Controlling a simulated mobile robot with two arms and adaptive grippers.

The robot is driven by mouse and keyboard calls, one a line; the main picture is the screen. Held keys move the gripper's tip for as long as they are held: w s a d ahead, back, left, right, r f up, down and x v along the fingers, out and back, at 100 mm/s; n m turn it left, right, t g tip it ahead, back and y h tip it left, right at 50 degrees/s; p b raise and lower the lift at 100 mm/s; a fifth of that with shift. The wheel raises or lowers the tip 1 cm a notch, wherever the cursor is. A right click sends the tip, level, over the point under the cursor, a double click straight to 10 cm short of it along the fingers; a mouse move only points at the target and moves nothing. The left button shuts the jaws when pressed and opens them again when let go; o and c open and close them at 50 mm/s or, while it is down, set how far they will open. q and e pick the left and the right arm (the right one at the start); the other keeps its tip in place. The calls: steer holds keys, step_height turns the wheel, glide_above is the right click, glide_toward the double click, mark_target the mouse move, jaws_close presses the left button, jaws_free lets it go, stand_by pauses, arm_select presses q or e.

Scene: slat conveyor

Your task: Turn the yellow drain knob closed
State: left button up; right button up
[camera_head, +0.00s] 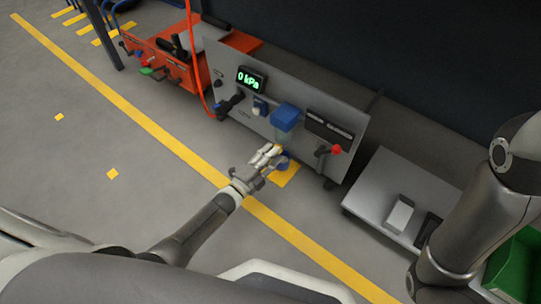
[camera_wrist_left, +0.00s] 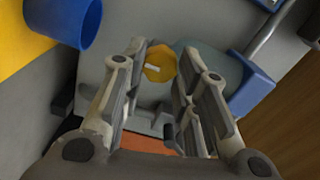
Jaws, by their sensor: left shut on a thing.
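The yellow drain knob (camera_wrist_left: 160,64) is between the two fingers of my left gripper (camera_wrist_left: 165,72) in the left wrist view. A pale mark shows on its face. The gripper is shut on the knob. In the head view my left gripper (camera_head: 271,152) reaches the front of the grey panel (camera_head: 250,112), below the blue-topped unit (camera_head: 287,115). The fingers mostly hide the knob there. My right gripper is out of view; only part of the right arm shows.
A blue cup (camera_head: 283,164) stands on a yellow floor patch below the gripper, and it shows in the left wrist view (camera_wrist_left: 65,20). A red-knobbed lever (camera_head: 336,150) is to the right. A display (camera_head: 250,80) reads 0 kPa. A low grey platform (camera_head: 378,182) stands at right.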

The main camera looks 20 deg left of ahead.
arm_select(q)
steer(key=shift+s+d+m, duration=0.1)
steer(key=shift+d+m, duration=0.05)
steer(key=shift+m, duration=0.25)
steer(key=o, duration=1)
steer(key=v, duration=1.2)
